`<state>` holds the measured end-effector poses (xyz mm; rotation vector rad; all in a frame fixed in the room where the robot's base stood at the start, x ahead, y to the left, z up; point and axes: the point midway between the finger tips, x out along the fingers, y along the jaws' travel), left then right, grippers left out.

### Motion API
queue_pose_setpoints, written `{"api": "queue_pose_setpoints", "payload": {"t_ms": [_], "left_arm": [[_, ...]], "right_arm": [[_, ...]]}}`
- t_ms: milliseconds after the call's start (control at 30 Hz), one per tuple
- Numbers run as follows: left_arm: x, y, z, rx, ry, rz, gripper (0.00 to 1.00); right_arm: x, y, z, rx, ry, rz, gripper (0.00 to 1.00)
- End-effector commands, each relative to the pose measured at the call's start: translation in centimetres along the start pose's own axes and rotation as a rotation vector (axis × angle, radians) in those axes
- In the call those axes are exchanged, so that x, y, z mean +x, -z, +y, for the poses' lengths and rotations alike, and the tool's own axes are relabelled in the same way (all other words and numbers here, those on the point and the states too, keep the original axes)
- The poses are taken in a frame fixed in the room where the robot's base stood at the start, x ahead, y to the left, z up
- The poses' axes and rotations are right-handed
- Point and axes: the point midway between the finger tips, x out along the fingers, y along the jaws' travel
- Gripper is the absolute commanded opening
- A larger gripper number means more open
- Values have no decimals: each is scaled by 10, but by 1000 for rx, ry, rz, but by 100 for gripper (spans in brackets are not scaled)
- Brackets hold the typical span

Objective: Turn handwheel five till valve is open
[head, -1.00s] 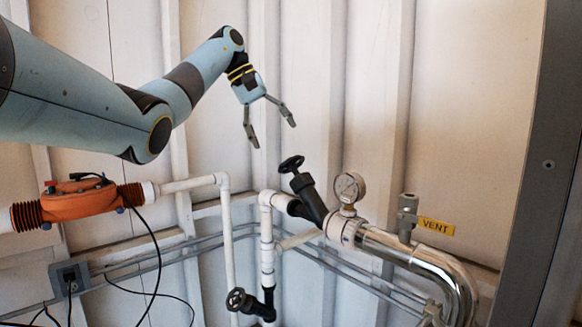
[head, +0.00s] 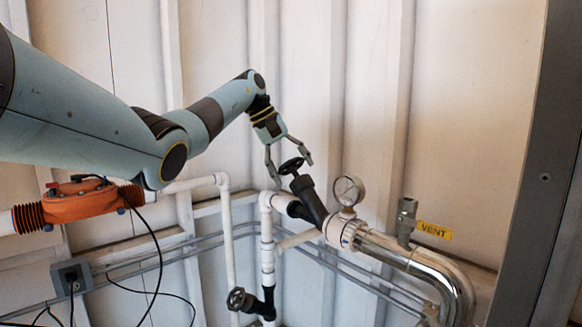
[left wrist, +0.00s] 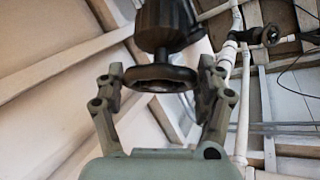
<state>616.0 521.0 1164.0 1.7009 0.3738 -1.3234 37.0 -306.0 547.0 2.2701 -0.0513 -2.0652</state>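A black handwheel (head: 291,165) sits on top of a tilted black valve body (head: 309,200), which joins the white pipe and the chrome pipe. No number shows on it. My left gripper (head: 294,173) is open, with one finger on each side of this handwheel. In the left wrist view the handwheel (left wrist: 160,78) lies between the two fingers (left wrist: 160,73), close to both; I cannot tell whether they touch it. A second black handwheel (head: 236,300) is lower down on the white pipe; it also shows in the left wrist view (left wrist: 269,36). My right gripper is not in view.
A pressure gauge (head: 348,191) stands right of the valve, above the chrome pipe (head: 432,264). An orange unit (head: 80,201) with cables is at the left. The ribbed wall (head: 300,60) is behind; space above the valve is clear.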

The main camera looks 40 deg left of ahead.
Motion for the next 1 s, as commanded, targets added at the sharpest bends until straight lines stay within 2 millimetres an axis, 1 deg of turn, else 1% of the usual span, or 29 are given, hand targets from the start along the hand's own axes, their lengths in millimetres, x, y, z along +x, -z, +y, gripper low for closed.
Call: {"api": "queue_pose_setpoints", "payload": {"t_ms": [33,200,533,800,1000], "left_arm": [[0,0,-1,-1,2,0,60],[0,0,-1,-1,2,0,39],[-2,0,1,-49,38,-2,38],[-3,0,2,-190,142,-1,38],[-2,0,1,-301,224,0,38]], "right_arm": [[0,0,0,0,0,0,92],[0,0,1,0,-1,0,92],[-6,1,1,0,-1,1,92],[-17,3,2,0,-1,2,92],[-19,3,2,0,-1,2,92]]}}
